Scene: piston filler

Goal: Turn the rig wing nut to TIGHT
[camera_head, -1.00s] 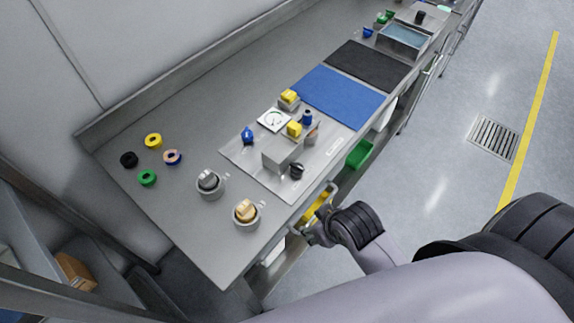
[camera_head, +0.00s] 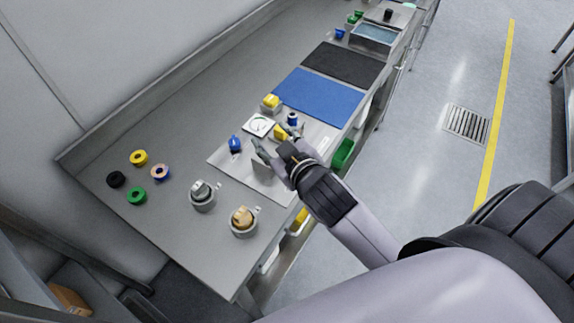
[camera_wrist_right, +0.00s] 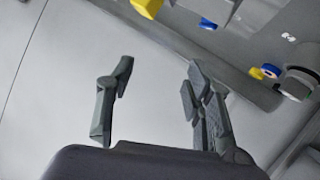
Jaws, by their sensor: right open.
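The rig plate (camera_head: 225,164) lies on the bench. It carries a small blue part (camera_head: 234,143), a white dial card (camera_head: 258,125), yellow blocks (camera_head: 271,102) and a dark blue knob (camera_head: 292,118). I cannot tell for sure which part is the wing nut, and no TIGHT mark is legible. My right gripper (camera_head: 278,143) is above the plate, open and empty, and hides part of the rig's grey block. In the right wrist view its two fingers (camera_wrist_right: 157,95) are spread apart with pale surface between them. My left gripper is not in view.
Two cups (camera_head: 202,196) with knob-like tops stand at the bench's near end. Several coloured rings (camera_head: 137,196) lie to the left. A blue mat (camera_head: 318,97) and a black mat (camera_head: 343,64) lie farther along, before a metal tray (camera_head: 375,36).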

